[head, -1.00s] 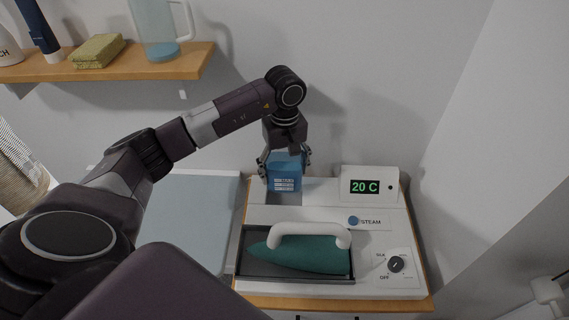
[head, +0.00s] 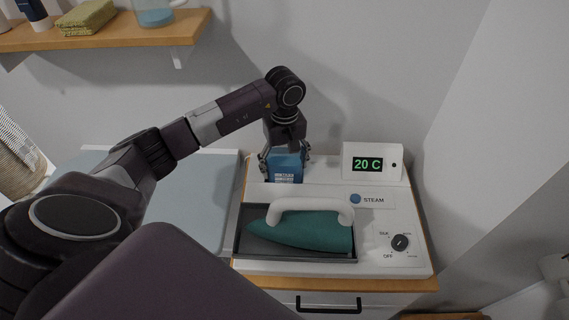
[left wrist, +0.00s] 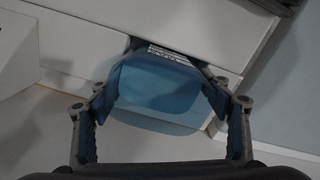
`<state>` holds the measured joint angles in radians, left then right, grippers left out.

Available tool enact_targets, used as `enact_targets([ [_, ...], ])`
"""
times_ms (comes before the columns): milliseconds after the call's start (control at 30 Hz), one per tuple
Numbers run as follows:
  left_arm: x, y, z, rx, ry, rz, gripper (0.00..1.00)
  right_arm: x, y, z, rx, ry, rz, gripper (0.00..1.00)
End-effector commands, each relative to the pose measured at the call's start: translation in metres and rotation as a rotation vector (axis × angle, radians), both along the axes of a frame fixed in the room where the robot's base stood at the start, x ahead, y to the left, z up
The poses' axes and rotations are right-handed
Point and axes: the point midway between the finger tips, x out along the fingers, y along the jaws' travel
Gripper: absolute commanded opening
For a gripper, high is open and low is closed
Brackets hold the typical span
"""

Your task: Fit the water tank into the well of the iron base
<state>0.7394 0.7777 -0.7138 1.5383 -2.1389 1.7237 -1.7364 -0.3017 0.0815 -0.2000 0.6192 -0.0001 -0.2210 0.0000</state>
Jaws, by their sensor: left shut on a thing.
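The blue, see-through water tank (head: 286,168) with a white printed label is upright at the back left of the white iron base (head: 300,268). My left gripper (head: 285,158) points down and is shut on the tank, one finger on each side. In the left wrist view the tank (left wrist: 160,92) sits between the fingers of my left gripper (left wrist: 160,95). The tank's lower end is at the well, behind the raised front strip. Its bottom is hidden, so I cannot tell how deep it sits. My right gripper is not in view.
A teal iron (head: 305,232) with a white handle lies in the dark tray (head: 246,245) in front. A display (head: 371,163) reading 20 C, a blue STEAM button (head: 355,199) and a dial (head: 400,242) are at right. A wall stands close behind. A shelf (head: 130,35) is upper left.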

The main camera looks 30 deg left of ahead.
Motion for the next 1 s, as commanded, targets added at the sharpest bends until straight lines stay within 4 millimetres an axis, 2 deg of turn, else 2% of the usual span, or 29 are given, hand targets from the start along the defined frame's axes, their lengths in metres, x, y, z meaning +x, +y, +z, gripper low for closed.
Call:
enact_targets([
  [133,0.001,0.0,-0.003,0.001,-0.002,0.001,0.33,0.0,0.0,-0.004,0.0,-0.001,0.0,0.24],
  [167,0.0,0.0,-0.003,0.001,-0.001,0.0,0.73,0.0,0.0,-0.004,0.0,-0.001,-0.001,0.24],
  [300,0.0,0.0,-0.003,0.001,0.001,0.0,0.88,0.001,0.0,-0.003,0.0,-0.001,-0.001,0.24],
  [567,0.0,0.0,-0.002,0.001,0.001,0.0,0.9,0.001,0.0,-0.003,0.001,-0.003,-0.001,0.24],
  [700,0.0,0.0,0.003,-0.001,0.001,0.0,0.9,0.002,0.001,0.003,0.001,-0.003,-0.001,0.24],
  [733,0.001,0.0,0.004,0.0,-0.003,0.0,0.9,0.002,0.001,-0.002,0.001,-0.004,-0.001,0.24],
  [867,0.002,0.001,0.025,0.002,-0.006,0.0,0.9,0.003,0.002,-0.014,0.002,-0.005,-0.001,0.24],
  [1000,0.002,0.001,0.057,0.0,-0.008,0.0,0.9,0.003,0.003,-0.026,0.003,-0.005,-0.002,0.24],
])
